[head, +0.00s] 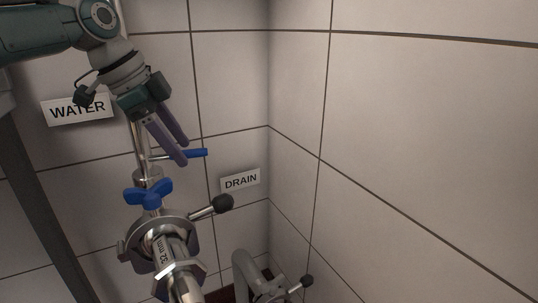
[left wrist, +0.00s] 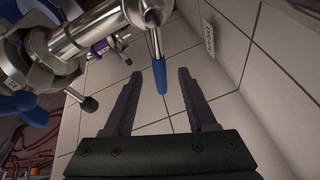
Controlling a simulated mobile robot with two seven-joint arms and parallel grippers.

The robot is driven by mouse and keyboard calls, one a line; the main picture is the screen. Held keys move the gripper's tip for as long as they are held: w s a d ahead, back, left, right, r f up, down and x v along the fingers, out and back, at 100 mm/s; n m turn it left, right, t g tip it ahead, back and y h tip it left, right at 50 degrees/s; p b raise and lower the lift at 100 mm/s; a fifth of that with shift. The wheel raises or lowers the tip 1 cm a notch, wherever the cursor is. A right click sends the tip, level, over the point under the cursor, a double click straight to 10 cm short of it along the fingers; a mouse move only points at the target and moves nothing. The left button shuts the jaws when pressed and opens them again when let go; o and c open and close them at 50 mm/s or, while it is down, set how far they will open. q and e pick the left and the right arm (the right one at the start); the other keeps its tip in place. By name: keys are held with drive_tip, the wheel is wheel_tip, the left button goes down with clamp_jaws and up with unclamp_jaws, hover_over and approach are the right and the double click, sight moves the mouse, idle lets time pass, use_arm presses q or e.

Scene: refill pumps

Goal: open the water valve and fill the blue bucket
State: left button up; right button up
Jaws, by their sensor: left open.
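My left gripper (head: 183,151) is open, with its two purple fingers pointing down and right beside the water valve's lever. The lever has a thin metal stem and a blue sleeve (head: 197,153), and sticks out sideways from the vertical metal pipe (head: 138,145) under the WATER sign (head: 78,108). In the left wrist view the blue sleeve (left wrist: 160,77) appears between the spread fingertips of my left gripper (left wrist: 160,73); I cannot tell whether it touches either finger. I cannot make out the blue bucket in either view. My right gripper is not in view.
A blue wing handle (head: 149,193) and a black-knobbed lever (head: 222,204) sit on the metal fitting just below. A DRAIN sign (head: 240,180) hangs near the corner, above a curved grey pipe (head: 243,266). The tiled wall at right is bare, with free room before it.

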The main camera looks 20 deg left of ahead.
use_arm(q)
drive_tip(key=shift+w+f, duration=0.1)
drive_tip(key=shift+f, duration=0.2)
drive_tip(key=shift+d, duration=0.1)
clamp_jaws()
idle(1.3)
